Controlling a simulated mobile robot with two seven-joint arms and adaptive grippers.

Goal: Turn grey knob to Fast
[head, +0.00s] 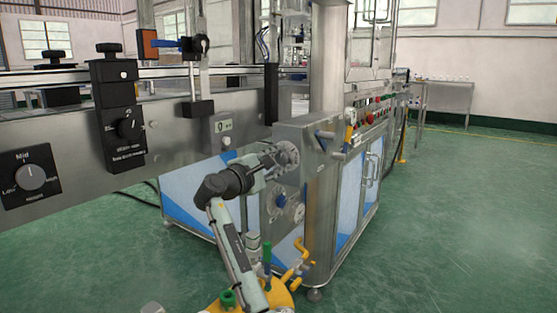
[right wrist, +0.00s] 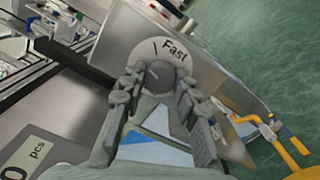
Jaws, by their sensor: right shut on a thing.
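The grey knob (right wrist: 160,77) sits on a round pale dial plate (right wrist: 188,52) in the right wrist view. The word "Fast" and a short tick line are printed on the plate just beyond the knob. My right gripper (right wrist: 158,84) has a finger on each side of the knob and is shut on it. In the head view, my right gripper (head: 280,161) reaches the dial on the side of a grey metal box (head: 310,138). It hides most of the knob there. I cannot tell exactly where the knob's pointer stands. My left gripper is not in view.
A black knob plate marked "Mid" (head: 18,192) and a black adjuster block (head: 118,110) are on the machine's front rail at left. A small "pcs" counter (right wrist: 20,168) is near the dial. Yellow and green fittings (head: 300,262) stand below. Green floor is free at right.

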